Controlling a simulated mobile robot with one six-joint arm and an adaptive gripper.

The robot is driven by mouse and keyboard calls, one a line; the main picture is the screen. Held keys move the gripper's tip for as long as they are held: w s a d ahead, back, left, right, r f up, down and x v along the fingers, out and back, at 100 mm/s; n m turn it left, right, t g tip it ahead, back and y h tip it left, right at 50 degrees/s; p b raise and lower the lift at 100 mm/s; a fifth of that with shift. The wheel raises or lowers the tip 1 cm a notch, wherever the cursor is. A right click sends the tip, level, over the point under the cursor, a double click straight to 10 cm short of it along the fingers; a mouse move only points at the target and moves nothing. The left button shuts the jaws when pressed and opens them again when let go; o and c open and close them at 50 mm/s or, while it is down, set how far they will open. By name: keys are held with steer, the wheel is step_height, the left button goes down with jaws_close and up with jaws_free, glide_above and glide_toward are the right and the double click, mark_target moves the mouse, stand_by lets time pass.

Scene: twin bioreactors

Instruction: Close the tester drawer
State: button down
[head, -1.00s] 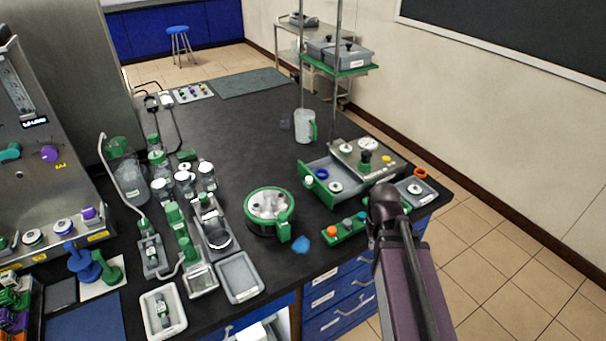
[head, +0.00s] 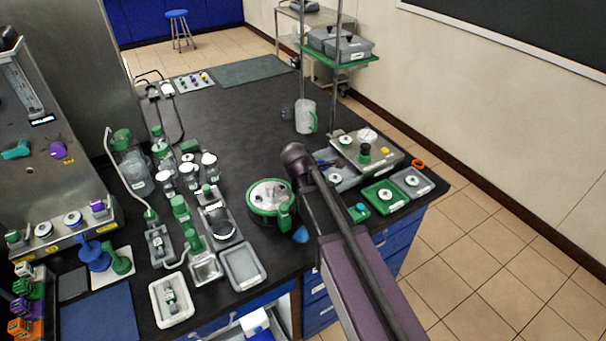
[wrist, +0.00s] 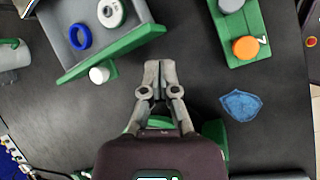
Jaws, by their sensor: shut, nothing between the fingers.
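The tester (head: 375,150) is a metal-topped box with a dial and a green-and-black knob, near the bench's right edge. Its grey drawer (head: 347,182) stands pulled out to the left; my arm hides its front in the head view. The wrist view shows the drawer's green front (wrist: 112,53) with a white knob (wrist: 99,75), and a blue ring (wrist: 80,37) and a white ring (wrist: 110,13) inside. My gripper (wrist: 158,68) is shut and empty, just outside the front near its right end. Whether it touches the front I cannot tell.
A green block with an orange cap (wrist: 245,48) lies right of my gripper in the wrist view, with a blue patch (wrist: 242,104) below it. A round green-rimmed pot (head: 262,197) stands left of my arm. Open bench lies behind the pot.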

steer(key=w+a+r+n+t, duration=0.1)
steer(key=a+n, duration=0.2)
steer(key=w+a+n, duration=0.1)
steer(key=a+n, duration=0.2)
steer(key=a, duration=0.1)
steer(key=w+a+r+n+t+h, duration=0.1)
steer(key=a+n, duration=0.1)
steer(key=a, duration=0.1)
steer(key=shift+w+a+r+n+t, duration=0.15)
steer(key=shift+a+r+n+t, duration=0.15)
steer(key=shift+a+r+n, duration=0.1)
steer(key=shift+d+f, duration=0.1)
steer(key=shift+f, duration=0.1)
steer(key=shift+b+x, duration=3.55)
steer(key=shift+x, duration=1.35)
steer(key=shift+w+r, duration=0.1)
steer(key=shift+w, duration=0.05)
